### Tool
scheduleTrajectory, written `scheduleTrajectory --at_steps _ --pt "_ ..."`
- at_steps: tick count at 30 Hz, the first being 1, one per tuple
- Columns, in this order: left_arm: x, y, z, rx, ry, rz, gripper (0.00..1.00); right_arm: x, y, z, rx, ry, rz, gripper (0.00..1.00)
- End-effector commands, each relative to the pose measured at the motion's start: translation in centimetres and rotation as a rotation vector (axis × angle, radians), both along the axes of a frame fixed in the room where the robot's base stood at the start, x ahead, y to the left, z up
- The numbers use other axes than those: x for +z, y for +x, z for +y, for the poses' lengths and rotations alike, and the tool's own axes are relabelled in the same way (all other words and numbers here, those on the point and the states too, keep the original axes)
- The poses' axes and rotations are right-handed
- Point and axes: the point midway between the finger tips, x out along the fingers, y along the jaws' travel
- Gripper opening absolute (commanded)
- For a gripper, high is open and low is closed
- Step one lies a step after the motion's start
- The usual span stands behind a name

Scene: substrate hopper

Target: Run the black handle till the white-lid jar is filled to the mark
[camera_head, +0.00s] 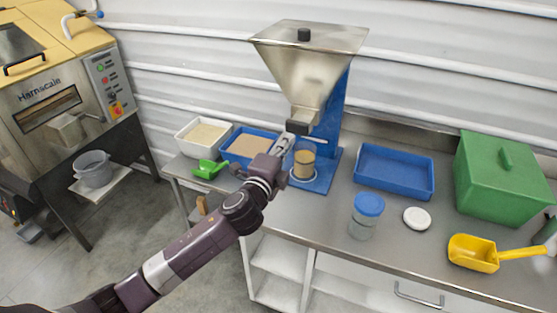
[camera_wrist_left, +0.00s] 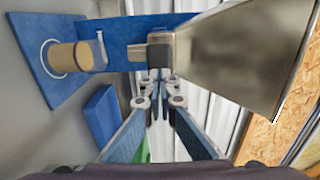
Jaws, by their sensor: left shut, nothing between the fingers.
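The steel hopper (camera_head: 310,65) stands on a blue stand at the back of the bench. A small black handle (camera_head: 299,128) shows at its spout, beside my left gripper; I cannot tell whether they touch. An open clear jar (camera_head: 304,160) stands upright below the spout on the blue base. Tan substrate fills much of it, also seen in the left wrist view (camera_wrist_left: 70,57); the fill mark is not clear. The white lid (camera_head: 417,218) lies apart on the bench. My left gripper (camera_head: 284,144) is shut and empty, left of the spout. My right gripper is out of view.
A blue-lid jar (camera_head: 366,216), an empty blue tray (camera_head: 394,172), a green box (camera_head: 503,175) and a yellow scoop (camera_head: 474,253) stand to the right. A white tub (camera_head: 182,139), a blue tray (camera_head: 232,157) and a green scoop (camera_head: 209,170) lie left.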

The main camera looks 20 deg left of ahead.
Motion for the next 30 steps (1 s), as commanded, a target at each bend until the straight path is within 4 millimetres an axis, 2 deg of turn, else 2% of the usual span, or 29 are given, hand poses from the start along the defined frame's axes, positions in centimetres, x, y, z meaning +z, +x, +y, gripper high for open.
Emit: scheduleTrajectory --at_steps 6,8,12,18,30 --pt "-0.3 -3.6 0.1 -0.002 -0.001 0.001 0.0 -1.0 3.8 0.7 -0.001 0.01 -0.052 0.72" --pt "-0.3 -4.5 0.1 -0.002 -0.001 0.002 0.0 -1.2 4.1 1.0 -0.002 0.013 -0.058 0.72" --pt "-0.2 -5.9 0.2 -0.002 0.0 0.001 0.0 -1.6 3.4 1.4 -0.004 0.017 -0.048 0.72" --pt "0.0 -6.5 0.2 0.0 0.0 0.001 0.0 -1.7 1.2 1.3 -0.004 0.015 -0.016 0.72" --pt "0.0 -6.4 0.2 -0.001 -0.001 0.001 0.0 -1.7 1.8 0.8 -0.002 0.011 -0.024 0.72"
